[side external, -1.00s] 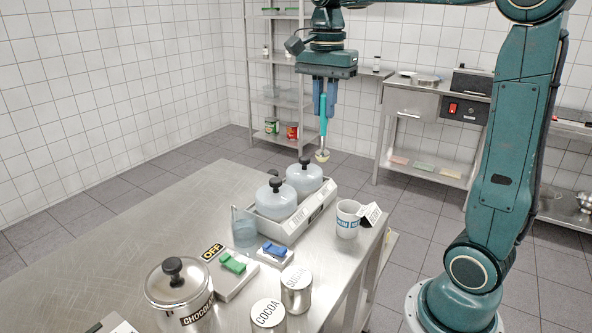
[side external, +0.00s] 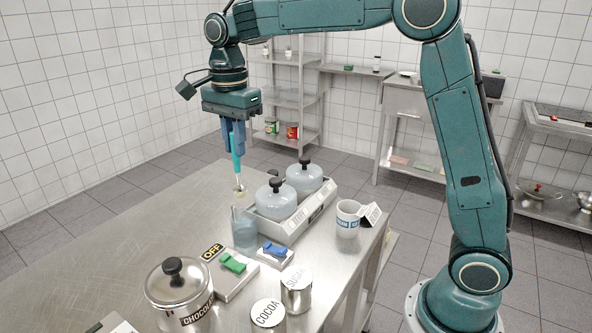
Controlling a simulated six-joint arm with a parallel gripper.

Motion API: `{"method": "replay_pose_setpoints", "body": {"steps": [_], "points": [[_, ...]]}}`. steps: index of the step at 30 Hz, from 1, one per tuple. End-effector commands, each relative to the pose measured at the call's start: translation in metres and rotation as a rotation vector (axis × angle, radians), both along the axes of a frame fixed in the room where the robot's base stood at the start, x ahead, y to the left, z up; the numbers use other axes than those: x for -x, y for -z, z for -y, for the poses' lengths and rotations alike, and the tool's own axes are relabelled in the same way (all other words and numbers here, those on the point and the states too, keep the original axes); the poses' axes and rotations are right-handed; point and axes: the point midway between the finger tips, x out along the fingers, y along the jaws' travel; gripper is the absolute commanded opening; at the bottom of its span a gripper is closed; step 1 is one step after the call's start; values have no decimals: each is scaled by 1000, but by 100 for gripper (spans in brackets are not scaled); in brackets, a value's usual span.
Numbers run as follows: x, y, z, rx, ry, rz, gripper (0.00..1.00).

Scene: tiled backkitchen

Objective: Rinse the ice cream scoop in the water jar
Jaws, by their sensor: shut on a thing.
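My gripper (side external: 234,143) is shut on the teal handle of the ice cream scoop (side external: 237,162). The scoop hangs nearly upright with its metal head down. The water jar (side external: 244,232) is a clear container with bluish water, standing on the steel table (side external: 130,237) left of the grey tub holder. The scoop's head shows just above the jar's rim, and I cannot tell whether it is directly over the opening.
A mug (side external: 347,220), a blue switch (side external: 274,252), a green switch (side external: 233,265), two small tins (side external: 297,290) and a chocolate pot (side external: 178,287) stand nearby. The table's left part is clear.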

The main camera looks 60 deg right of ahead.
Motion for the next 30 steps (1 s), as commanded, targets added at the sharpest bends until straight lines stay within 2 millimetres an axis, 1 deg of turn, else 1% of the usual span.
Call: {"method": "replay_pose_setpoints", "body": {"steps": [5,11,30], "points": [[0,3,0,0,0,-1,0],[0,12,1,0,0,-1,0],[1,56,1,0,0,-3,0]]}}
